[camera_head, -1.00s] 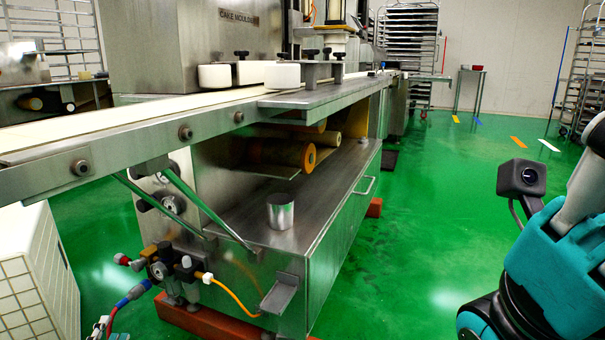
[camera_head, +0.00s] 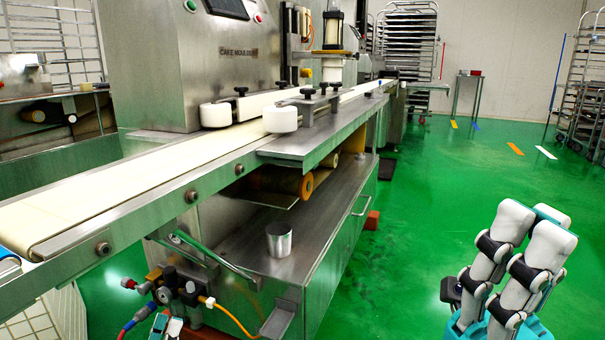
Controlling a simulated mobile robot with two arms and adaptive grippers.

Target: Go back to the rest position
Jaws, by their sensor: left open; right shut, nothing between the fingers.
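My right gripper (camera_head: 533,222) is at the lower right, its white and black fingers pointing up from a teal wrist. The fingers are close together with nothing between them, over green floor and clear of the machine. Only the tips of my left gripper (camera_head: 167,326) show at the bottom edge, in front of the machine's valves and hoses. It is open; the rest of it is cut off by the frame. The encrusting machine (camera_head: 225,75), marked "CAKE MOULDER", fills the left and middle, with a pale conveyor belt (camera_head: 95,195) along its front.
A metal cup (camera_head: 279,240) stands upright on the machine's lower shelf (camera_head: 325,195). Valves with hoses (camera_head: 180,290) stick out at its near end. Tiled white blocks (camera_head: 45,318) are at the lower left. Racks (camera_head: 405,50) stand at the back. The green floor (camera_head: 430,210) to the right is clear.

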